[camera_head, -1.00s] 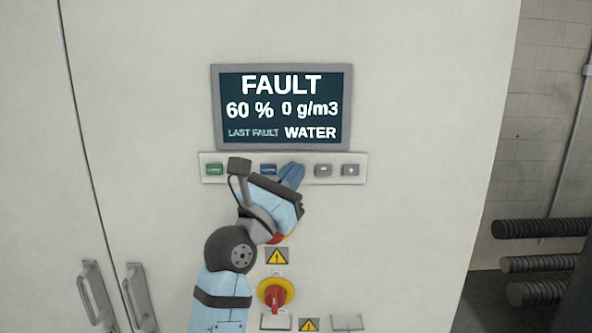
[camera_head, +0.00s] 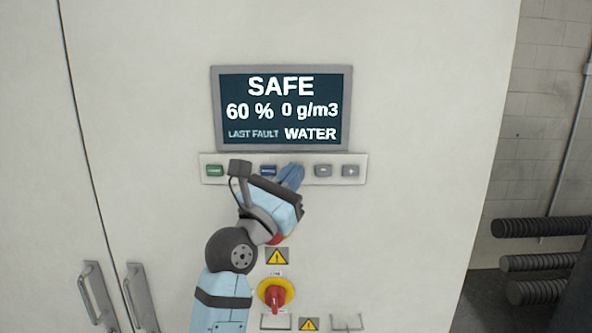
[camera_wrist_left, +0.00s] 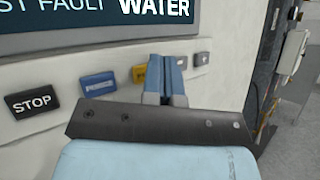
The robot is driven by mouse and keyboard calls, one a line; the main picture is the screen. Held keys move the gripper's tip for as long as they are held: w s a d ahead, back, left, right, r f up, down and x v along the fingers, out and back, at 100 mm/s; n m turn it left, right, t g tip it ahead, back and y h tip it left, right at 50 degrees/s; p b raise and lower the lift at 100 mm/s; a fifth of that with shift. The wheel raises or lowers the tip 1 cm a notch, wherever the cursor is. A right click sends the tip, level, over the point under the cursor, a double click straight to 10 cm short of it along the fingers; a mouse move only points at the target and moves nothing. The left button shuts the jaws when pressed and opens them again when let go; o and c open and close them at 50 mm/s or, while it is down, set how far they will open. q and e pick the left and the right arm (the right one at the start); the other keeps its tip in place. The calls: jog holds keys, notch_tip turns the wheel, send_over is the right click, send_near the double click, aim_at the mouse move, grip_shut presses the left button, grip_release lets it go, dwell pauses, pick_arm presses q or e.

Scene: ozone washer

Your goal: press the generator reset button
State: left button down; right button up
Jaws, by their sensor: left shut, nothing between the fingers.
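The control strip (camera_head: 361,159) is on the white cabinet, under a screen (camera_head: 281,107) reading SAFE, 60 %, 0 g/m3, LAST FAULT WATER. A blue button (camera_head: 268,170) shows just left of my left gripper (camera_head: 291,175); its lettering is too small to read. In the left wrist view the blue button (camera_wrist_left: 98,84) sits right of the black STOP button (camera_wrist_left: 33,100). My left gripper's shut, empty fingers (camera_wrist_left: 165,80) are at the strip, partly covering a yellow button (camera_wrist_left: 139,74). I cannot tell whether they touch it. My right gripper is not in view.
A green button (camera_head: 215,170) is at the strip's left, and grey minus (camera_head: 323,170) and plus (camera_head: 350,170) buttons at its right. Below is a red rotary switch (camera_head: 275,296) on yellow. Door handles (camera_head: 98,292) stand out at lower left.

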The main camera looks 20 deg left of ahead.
pick_arm(q)
jog(key=shift+s+d, duration=0.15)
jog(key=shift+s, duration=0.45)
